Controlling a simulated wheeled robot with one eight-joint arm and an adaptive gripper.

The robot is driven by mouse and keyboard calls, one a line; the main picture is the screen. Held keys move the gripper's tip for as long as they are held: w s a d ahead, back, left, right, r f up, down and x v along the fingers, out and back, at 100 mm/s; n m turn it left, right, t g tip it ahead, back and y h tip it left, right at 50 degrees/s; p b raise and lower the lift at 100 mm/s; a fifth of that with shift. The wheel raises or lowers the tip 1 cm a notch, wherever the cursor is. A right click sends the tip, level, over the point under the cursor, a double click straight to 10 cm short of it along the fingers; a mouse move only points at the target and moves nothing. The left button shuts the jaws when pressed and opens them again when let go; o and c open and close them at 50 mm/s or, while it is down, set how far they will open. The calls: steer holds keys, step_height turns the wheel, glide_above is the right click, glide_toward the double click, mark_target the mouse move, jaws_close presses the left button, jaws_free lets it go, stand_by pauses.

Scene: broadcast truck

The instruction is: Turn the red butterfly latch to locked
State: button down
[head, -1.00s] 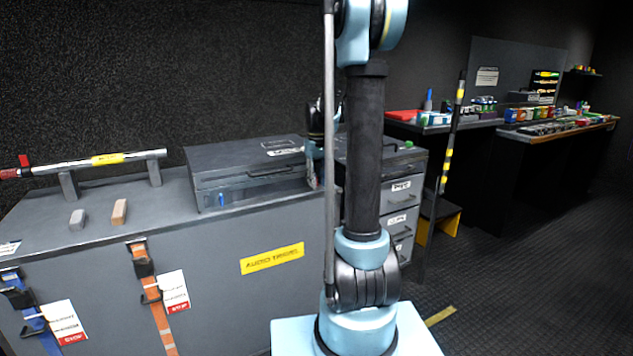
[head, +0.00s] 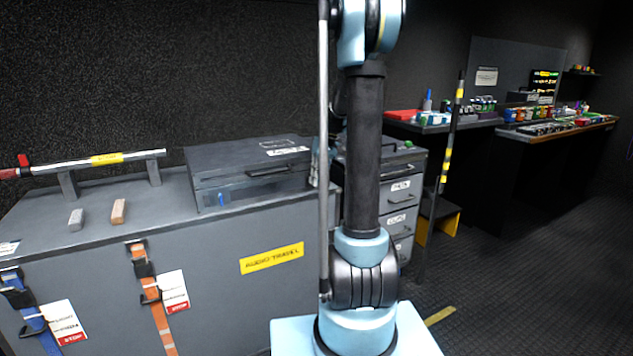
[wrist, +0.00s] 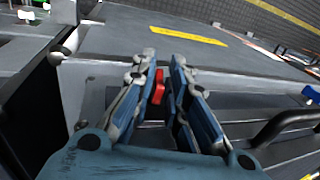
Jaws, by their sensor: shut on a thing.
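The red butterfly latch (wrist: 158,86) shows in the wrist view as a small red piece on the front of the grey case. My gripper (wrist: 163,68) has its two blue-grey fingers around it, shut on the latch. The latch's exact angle is hard to read between the fingers. In the head view my arm hides the latch, and only a sliver of the gripper shows at the right end of the grey case (head: 235,178).
A blue latch (head: 221,200) is at the case's left front, also in the wrist view (wrist: 312,93). A black handle (wrist: 288,128) juts from the case front. Two small blocks and a barred rail (head: 105,159) are left on the trunk top. Drawers (head: 402,190) stand right.

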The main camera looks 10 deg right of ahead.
steer(key=c, duration=1.8)
jaws_free()
steer(key=shift+o, duration=0.2)
steer(key=shift+r, duration=0.1)
steer(key=v, duration=1.1)
steer(key=shift+d+r, duration=0.2)
steer(key=shift+r, duration=0.15)
steer(key=shift+w, duration=0.1)
